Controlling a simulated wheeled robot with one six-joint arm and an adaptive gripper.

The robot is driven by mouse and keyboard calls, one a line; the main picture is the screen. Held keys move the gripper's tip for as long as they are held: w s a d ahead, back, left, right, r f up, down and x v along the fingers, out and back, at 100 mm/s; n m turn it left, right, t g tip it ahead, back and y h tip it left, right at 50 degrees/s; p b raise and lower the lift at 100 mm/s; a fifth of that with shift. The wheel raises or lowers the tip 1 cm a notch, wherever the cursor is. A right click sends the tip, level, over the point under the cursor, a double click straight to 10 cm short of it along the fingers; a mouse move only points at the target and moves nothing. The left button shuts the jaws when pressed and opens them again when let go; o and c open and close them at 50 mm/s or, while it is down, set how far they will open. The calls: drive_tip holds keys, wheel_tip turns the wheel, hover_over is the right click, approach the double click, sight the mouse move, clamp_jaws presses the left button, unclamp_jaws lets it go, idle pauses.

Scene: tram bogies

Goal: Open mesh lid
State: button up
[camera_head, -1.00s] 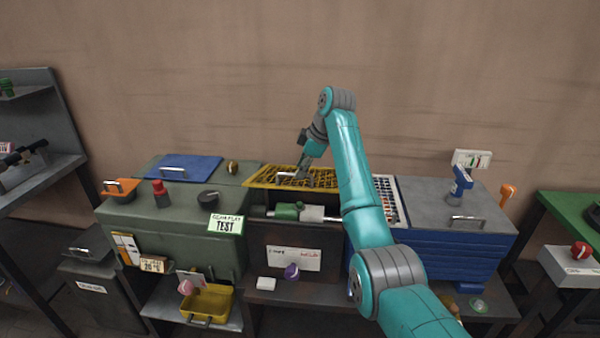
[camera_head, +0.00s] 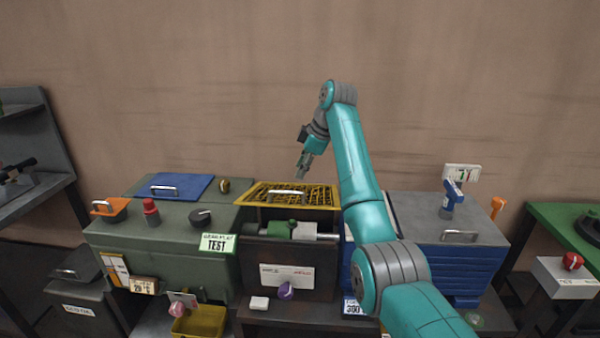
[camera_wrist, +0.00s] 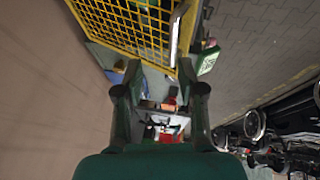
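The yellow mesh lid (camera_head: 325,194) lies over the dark box in the middle of the bench, its pale bar handle (camera_head: 287,192) near the front edge. A dark gap shows under its front edge; I cannot tell if the lid is slightly raised. My gripper (camera_head: 301,176) points down just above the lid, behind the handle, apart from it as far as I can see. In the wrist view, my gripper (camera_wrist: 160,92) has its fingers spread with nothing between them. There the mesh lid (camera_wrist: 125,25) fills the upper left, and its handle (camera_wrist: 178,35) lies ahead of the fingers.
A green cabinet with a blue lid (camera_head: 175,187) stands to the left. A blue box with a grey top (camera_head: 430,220) stands to the right, partly behind my arm. A green and white cylinder (camera_head: 290,229) lies in front of the mesh lid. The wall is behind.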

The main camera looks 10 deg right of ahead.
drive_tip(key=shift+d+r, duration=0.3)
drive_tip(key=shift+r, duration=0.4)
drive_tip(key=shift+d+r, duration=0.3)
drive_tip(key=shift+r, duration=0.35)
